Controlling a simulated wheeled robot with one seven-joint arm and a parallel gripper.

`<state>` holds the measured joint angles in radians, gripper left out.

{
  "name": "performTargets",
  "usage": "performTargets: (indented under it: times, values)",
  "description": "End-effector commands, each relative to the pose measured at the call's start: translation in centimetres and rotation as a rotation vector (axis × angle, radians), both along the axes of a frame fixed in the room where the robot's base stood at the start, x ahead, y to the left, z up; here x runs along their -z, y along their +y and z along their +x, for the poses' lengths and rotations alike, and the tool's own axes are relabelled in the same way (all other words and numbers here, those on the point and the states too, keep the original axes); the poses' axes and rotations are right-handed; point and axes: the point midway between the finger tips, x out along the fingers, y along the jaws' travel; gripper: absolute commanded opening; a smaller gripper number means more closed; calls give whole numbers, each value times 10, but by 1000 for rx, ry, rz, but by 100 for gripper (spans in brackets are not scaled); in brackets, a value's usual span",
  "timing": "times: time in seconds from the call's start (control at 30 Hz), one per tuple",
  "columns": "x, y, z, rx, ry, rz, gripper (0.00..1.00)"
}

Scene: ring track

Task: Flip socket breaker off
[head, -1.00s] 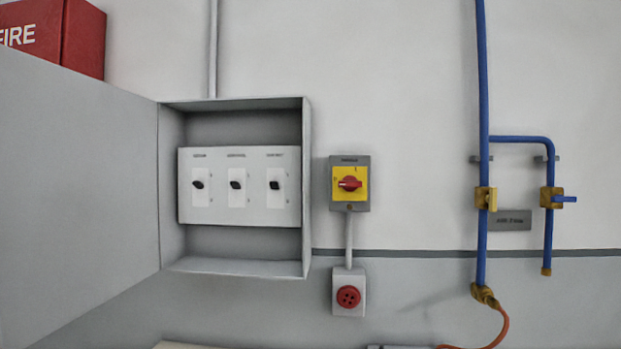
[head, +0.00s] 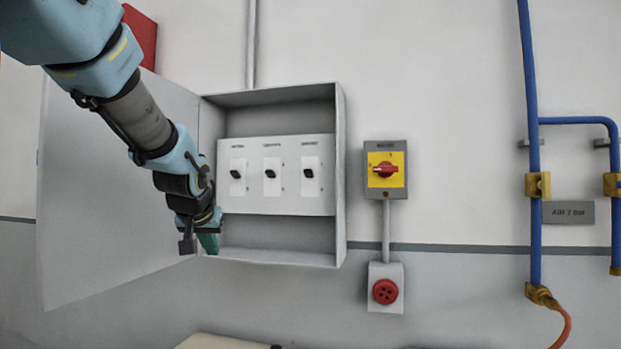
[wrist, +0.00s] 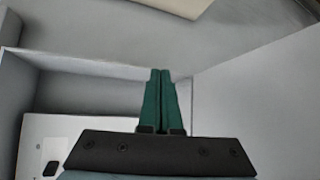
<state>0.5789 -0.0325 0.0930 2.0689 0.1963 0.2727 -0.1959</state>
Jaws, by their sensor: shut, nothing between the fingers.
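The breaker panel (head: 290,205) sits inside an open grey wall box and carries three black switches. They are the left switch (head: 236,174), the middle switch (head: 270,173) and the right switch (head: 309,173). Their labels are too small to read, so I cannot tell which is the socket breaker. My gripper (head: 209,243) is at the box's lower left corner, below and left of the switches, with its green fingers together and empty. In the wrist view the closed fingers (wrist: 157,100) point into the box, and one black switch (wrist: 50,168) shows at the lower left.
The open box door (head: 110,200) stands out to the left, behind my arm. A yellow and red rotary switch (head: 386,170) and a red socket (head: 385,291) are right of the box. Blue pipes (head: 530,120) run farther right.

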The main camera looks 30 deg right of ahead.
Motion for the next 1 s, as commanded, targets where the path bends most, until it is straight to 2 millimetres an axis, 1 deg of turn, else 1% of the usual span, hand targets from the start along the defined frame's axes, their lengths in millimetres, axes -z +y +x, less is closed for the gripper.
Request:
performTargets:
  times: [0.03,0.07,0.1,0.17,0.2,0.3,0.4,0.43,0.5,0.6,0.9,1.0]
  values:
    - [-16,-31,2,51,-72,-38,0]
    - [-32,-48,2,75,-113,-63,0]
    - [-54,-68,1,107,-166,-96,0]
    - [-85,-95,-5,151,-238,-146,0]
    - [-104,-112,-10,180,-280,-178,0]
    - [-147,-142,-25,237,-366,-250,0]
    - [-179,-161,-40,277,-423,-304,0]
    - [-186,-165,-43,285,-436,-317,0]
    - [-198,-170,-49,298,-457,-338,0]
    - [-206,-174,-53,308,-469,-351,0]
    - [-207,-174,-53,308,-469,-351,0]
    - [-207,-177,-49,307,-466,-349,0]
